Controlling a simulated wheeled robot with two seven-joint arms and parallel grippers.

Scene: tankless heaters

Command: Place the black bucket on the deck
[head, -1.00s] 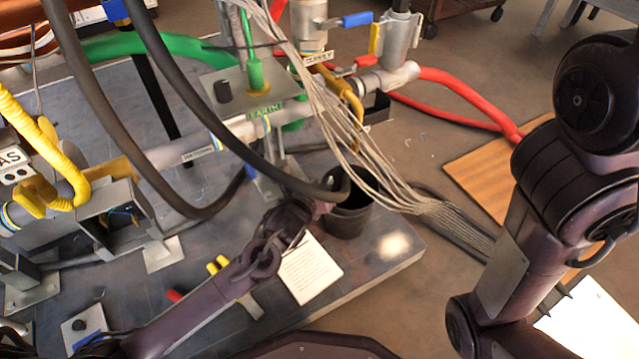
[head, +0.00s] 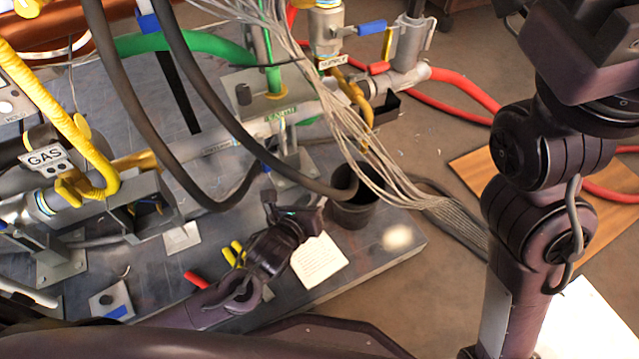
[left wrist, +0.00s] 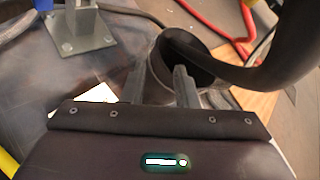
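The black bucket (head: 352,214) stands upright on the grey deck (head: 375,262), near its front right corner. A thick black hose (head: 285,175) reaches to its mouth. My left gripper (head: 318,201) is just left of the bucket, low over the deck. In the left wrist view the fingers (left wrist: 159,88) are spread apart. The bucket (left wrist: 158,70) is just ahead of them, its wall seen between the fingers and the right finger overlapping its dark mouth. I cannot tell whether either finger touches it. My right arm is at the right; its gripper is out of view.
A bundle of grey cables (head: 375,165) hangs close over and behind the bucket. A white paper sheet (head: 318,259) and yellow- and red-handled tools (head: 236,254) lie left of it. Pipes and a green hose (head: 175,43) fill the back. A wooden board (head: 510,160) lies on the floor.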

